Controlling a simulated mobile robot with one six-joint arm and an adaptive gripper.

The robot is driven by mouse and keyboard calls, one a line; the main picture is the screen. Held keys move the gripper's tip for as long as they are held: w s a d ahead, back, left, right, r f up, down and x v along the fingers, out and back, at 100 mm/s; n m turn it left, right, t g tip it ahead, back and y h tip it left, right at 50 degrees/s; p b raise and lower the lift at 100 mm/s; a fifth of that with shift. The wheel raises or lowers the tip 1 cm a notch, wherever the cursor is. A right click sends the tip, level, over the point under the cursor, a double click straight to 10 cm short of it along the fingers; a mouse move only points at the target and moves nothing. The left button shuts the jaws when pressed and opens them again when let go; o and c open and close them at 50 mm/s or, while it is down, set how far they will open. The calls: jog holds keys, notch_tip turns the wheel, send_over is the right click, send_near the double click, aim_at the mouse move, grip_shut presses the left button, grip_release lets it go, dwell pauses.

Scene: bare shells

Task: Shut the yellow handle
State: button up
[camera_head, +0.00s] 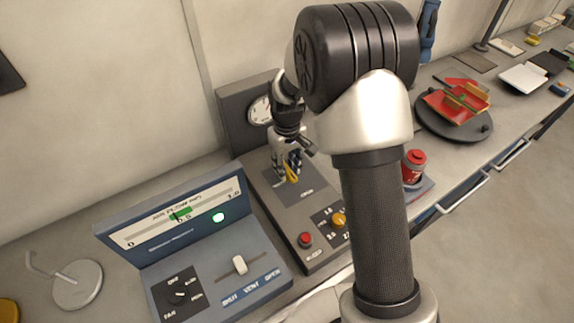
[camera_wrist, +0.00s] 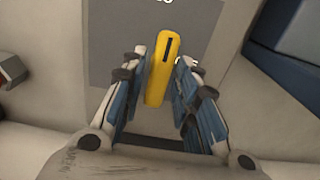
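The yellow handle (camera_wrist: 161,70) is a rounded yellow lever with a dark slot near its top. It stands over a dark grey plate (camera_wrist: 112,15) in the wrist view. My gripper (camera_wrist: 160,78) has one blue-padded finger on each side of it. Narrow gaps seem to show between fingers and handle, so the fingers look open around it, not clamped. In the head view, my gripper (camera_head: 287,165) points down at the grey panel (camera_head: 280,215), and a small part of the yellow handle (camera_head: 292,177) shows by the fingertips. The handle's lower end is hidden.
The panel also has a round gauge (camera_head: 260,110), a red button (camera_head: 305,240) and a yellow knob (camera_head: 339,220). A blue console (camera_head: 215,262) with a slider stands at left. A red can (camera_head: 413,166) and a dark round tray (camera_head: 425,122) are at right.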

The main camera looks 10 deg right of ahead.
grip_shut()
jog(key=shift+m, duration=0.4)
jog(key=m+p, duration=0.1)
jog(key=m, duration=0.2)
jog(key=shift+r, duration=0.1)
jog(key=m, duration=0.3)
jog(key=shift+m+p, duration=0.3)
jog(key=shift+p, duration=0.05)
jog(key=m, duration=0.5)
jog(key=shift+p, duration=0.4)
jog(key=m, duration=0.5)
jog(key=shift+m, duration=0.4)
